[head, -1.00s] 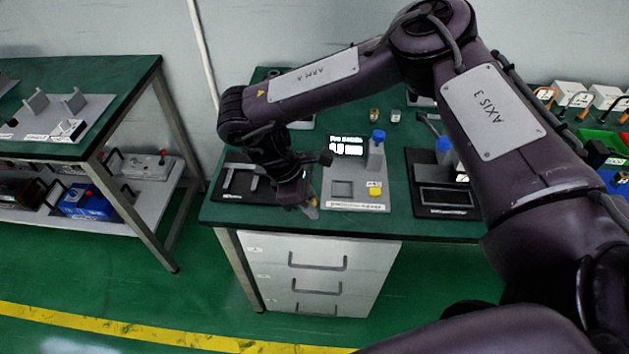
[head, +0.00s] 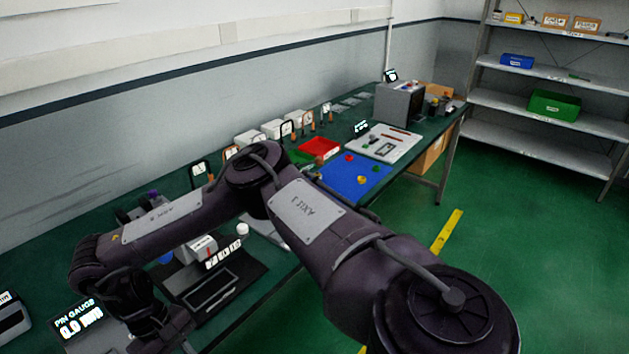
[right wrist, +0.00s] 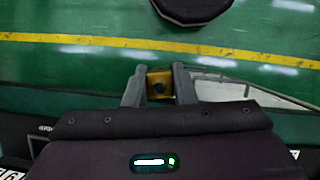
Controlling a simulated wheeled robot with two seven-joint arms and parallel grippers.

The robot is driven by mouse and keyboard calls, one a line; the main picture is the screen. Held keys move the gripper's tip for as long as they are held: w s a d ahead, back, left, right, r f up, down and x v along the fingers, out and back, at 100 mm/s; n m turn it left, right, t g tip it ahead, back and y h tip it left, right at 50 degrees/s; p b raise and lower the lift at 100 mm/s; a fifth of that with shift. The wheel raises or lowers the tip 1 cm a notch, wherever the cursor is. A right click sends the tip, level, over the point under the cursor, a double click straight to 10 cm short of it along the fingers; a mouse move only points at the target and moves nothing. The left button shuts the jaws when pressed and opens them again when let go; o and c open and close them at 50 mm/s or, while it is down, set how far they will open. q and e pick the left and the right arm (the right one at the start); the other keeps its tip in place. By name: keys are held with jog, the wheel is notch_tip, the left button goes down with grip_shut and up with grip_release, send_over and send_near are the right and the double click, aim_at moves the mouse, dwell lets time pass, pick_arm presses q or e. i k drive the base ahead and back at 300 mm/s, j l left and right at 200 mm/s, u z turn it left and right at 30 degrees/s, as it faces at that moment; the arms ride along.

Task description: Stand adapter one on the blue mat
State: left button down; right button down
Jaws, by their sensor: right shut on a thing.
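In the right wrist view my right gripper (right wrist: 147,92) is shut on a small brass-coloured block (right wrist: 160,76) with a dark round hole. I take it to be adapter one, but no label shows on it. In the head view my right gripper (head: 172,337) is at the bottom left, and the piece in it cannot be made out. The blue mat (head: 340,186) lies on the long bench, well to the right of and beyond the gripper. Small red, yellow and green pieces are on it. My left gripper is not in view.
A red tray (head: 319,148) stands just behind the mat, and a white board with tools (head: 390,143) lies to its right. A black-framed fixture (head: 212,290) and a pin gauge display (head: 80,318) are near my gripper. Shelves (head: 555,75) stand at the far right.

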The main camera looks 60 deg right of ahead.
aim_at(363, 164)
jog(key=l+z, duration=0.3)
jog(key=z, duration=0.15)
jog(key=l+z, duration=0.3)
jog(key=z, duration=0.15)
jog(key=i+l+z, duration=0.1)
jog(key=l+z, duration=0.2)
jog(key=z, duration=0.15)
jog(key=i+l+z, duration=0.15)
jog(key=z, duration=0.3)
jog(key=i+l+z, duration=0.75)
jog(key=i+z, duration=0.35)
jog(key=i+l+u, duration=0.1)
jog(key=i+u, duration=0.35)
jog(key=i+l+u, duration=0.15)
jog(key=i+u, duration=0.25)
jog(key=i+l+u, duration=0.2)
jog(key=u, duration=0.25)
jog(key=i+u, duration=0.15)
jog(key=u, duration=0.3)
jog(key=i+l+u, duration=0.1)
jog(key=u, duration=0.35)
jog(key=i+l+u, duration=0.1)
jog(key=l+u, duration=0.15)
jog(key=u, duration=0.2)
jog(key=l+u, duration=0.15)
jog(key=u, duration=0.3)
jog(key=i+l, duration=0.05)
